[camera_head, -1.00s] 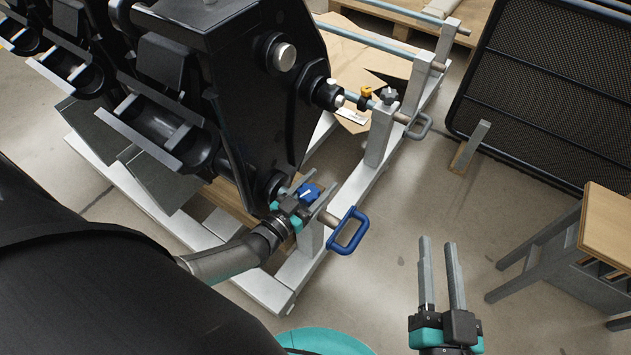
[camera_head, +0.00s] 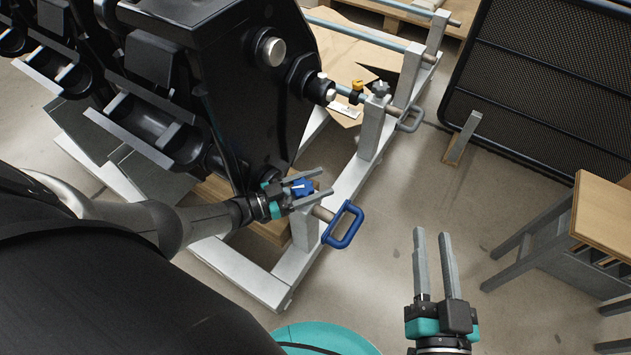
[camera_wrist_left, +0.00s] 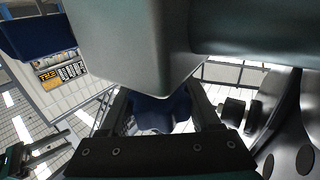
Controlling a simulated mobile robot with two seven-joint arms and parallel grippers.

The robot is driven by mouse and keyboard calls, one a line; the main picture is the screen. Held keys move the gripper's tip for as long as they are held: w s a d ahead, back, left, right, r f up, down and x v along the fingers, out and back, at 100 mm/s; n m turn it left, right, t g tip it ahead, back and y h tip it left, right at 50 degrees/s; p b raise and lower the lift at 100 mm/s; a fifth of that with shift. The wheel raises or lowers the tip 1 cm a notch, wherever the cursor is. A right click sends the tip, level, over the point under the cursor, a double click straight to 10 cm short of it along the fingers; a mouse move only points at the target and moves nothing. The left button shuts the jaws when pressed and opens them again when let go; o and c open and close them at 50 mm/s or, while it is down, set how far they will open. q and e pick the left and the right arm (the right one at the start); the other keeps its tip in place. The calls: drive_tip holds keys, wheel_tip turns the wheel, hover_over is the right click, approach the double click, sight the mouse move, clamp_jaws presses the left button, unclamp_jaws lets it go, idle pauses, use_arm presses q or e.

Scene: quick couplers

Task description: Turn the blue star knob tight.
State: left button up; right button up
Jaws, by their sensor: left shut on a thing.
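The blue star knob (camera_head: 303,187) sits on top of the near post of the white frame, with a white line on its top. My left gripper (camera_head: 318,183) comes in from the left with its two grey fingers on either side of the knob, shut on it. In the left wrist view the blue knob (camera_wrist_left: 160,112) shows between the fingers, partly hidden by the grey post above it. My right gripper (camera_head: 435,238) is open and empty over the floor, with a gap between its upright fingers.
A blue loop handle (camera_head: 343,225) sticks out right of the near post. A grey star knob (camera_head: 380,89) and a yellow part (camera_head: 357,86) sit farther back. The black machine (camera_head: 250,100) stands close behind my left gripper. A wooden-topped table (camera_head: 605,215) is at right.

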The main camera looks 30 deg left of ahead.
use_arm(q)
drive_tip(key=shift+s, duration=0.1)
idle(0.3)
drive_tip(key=o, duration=1.4)
drive_tip(key=shift+n+t+y, duration=0.3)
drive_tip(key=shift+y, duration=0.1)
